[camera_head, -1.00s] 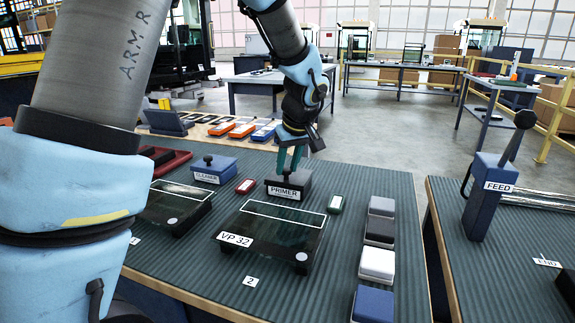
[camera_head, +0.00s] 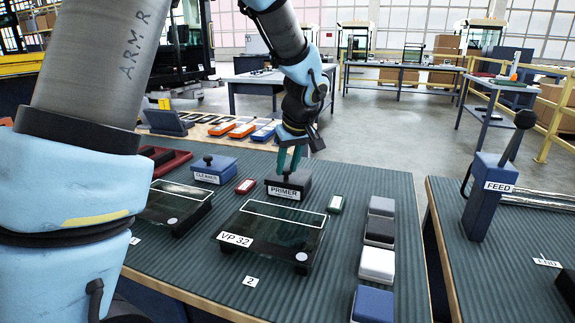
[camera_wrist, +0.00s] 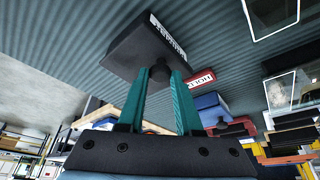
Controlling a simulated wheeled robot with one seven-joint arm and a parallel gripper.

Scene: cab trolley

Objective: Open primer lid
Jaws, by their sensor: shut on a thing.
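The primer box (camera_head: 288,187) is dark with a white PRIMER label, and stands on the ribbed mat behind the glass panel marked VP 32. In the wrist view the primer box (camera_wrist: 146,50) shows upside down, with a dark round knob (camera_wrist: 160,71) on its lid. My gripper (camera_head: 289,170) is above the box, pointing down, with its green fingers shut on the knob. In the wrist view the fingertips of my gripper (camera_wrist: 161,73) lie on both sides of the knob. The lid appears seated on the box; no gap shows.
A blue cleaner box (camera_head: 214,170) stands to the left. The VP 32 glass panel (camera_head: 270,235) lies in front. Several pads line the mat's right side, including a white one (camera_head: 377,264).

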